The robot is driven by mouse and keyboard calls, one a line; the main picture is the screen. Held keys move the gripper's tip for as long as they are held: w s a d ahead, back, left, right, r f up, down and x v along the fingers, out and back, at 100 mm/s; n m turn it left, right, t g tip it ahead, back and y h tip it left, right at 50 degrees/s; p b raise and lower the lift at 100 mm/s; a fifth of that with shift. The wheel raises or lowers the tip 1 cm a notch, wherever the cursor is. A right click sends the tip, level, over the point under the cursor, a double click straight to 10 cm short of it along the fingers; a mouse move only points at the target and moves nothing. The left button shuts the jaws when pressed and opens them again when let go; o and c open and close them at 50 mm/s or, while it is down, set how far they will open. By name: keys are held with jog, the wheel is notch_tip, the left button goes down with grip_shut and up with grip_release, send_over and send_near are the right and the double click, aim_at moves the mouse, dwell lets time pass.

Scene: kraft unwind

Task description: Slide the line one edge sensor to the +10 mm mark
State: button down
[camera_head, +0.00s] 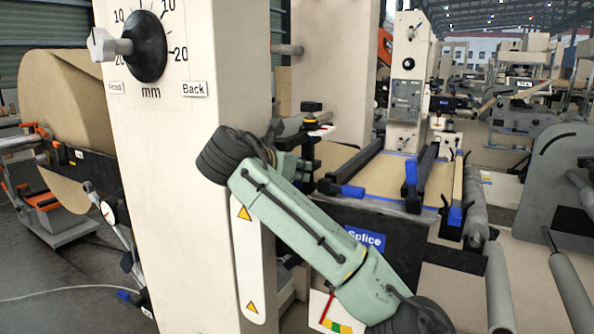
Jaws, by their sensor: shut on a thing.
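My green arm with dark joints reaches from the lower right up to the side of a cream post (165,190). Beyond its upper joint it passes partly behind itself and the post edge, and I cannot make out my gripper's fingers there. A small black part with red and yellow bits (314,117) sits just right of the post, near the arm's far end. I cannot tell whether it is the edge sensor. No +10 mm mark on a sensor scale can be read.
A black dial (146,46) with a pale knob and mm scale is on the post. A large kraft roll (70,105) stands at left. A blue Splice sign (365,239) and a splice table with blue-ended bars (350,192) lie right of the arm. Grey rollers (572,292) stand at lower right.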

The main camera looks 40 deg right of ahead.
jog(key=shift+w+d+p, duration=0.25)
jog(key=shift+d+p, duration=0.05)
jog(key=shift+d, duration=0.3)
jog(key=c, duration=1.5)
grip_release()
jog(key=v, duration=1.2)
jog(key=shift+s, duration=0.1)
